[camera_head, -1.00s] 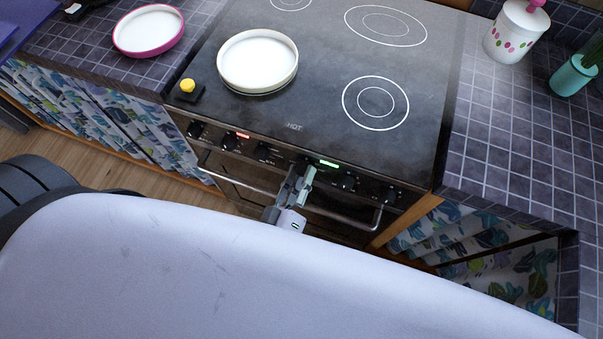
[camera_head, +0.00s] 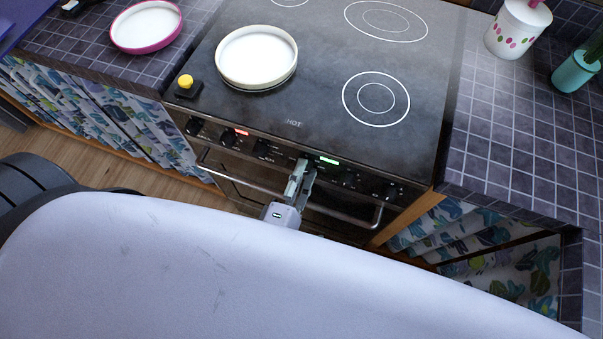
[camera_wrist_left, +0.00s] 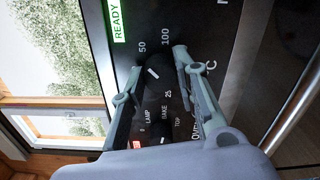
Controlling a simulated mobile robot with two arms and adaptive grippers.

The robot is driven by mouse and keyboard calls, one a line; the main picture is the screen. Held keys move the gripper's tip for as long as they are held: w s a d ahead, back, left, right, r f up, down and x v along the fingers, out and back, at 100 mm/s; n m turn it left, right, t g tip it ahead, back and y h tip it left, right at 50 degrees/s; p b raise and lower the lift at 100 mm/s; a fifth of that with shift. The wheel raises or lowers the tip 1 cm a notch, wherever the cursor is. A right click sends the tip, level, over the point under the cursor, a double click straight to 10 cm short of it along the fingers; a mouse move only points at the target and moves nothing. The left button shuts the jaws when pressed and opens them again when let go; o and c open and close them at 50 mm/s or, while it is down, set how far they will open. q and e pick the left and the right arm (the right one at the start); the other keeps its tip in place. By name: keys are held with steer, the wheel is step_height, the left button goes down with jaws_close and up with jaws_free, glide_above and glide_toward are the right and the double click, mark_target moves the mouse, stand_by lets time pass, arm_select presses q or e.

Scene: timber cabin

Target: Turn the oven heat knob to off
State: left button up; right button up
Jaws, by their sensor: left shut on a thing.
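The heat knob (camera_wrist_left: 155,75) is a round black dial with a white pointer line, on the oven's dark front panel. Marks 25, 50 and 100 are printed around it; I cannot tell which mark the pointer lines up with. My left gripper (camera_wrist_left: 152,76) has one finger on each side of this knob and is shut on it. In the head view my left gripper (camera_head: 303,168) reaches up to the panel just left of the green display (camera_head: 329,161), hiding most of the knob. My right gripper is not in view.
A second knob (camera_wrist_left: 160,138) with lamp and bake labels sits beside it. The oven handle (camera_head: 345,217) runs below the panel, close to my gripper. A white pan (camera_head: 257,57) and a yellow-topped timer (camera_head: 187,86) stand on the black cooktop (camera_head: 320,75).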

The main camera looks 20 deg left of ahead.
arm_select(q)
steer(key=n+b, duration=0.4)
steer(key=n, duration=0.5)
steer(key=shift+f, duration=0.1)
steer(key=shift+n+b, duration=0.3)
stand_by(0.4)
steer(key=o, duration=1.2)
steer(key=shift+c, duration=0.2)
steer(key=s, duration=1.2)
steer(key=shift+a, duration=0.25)
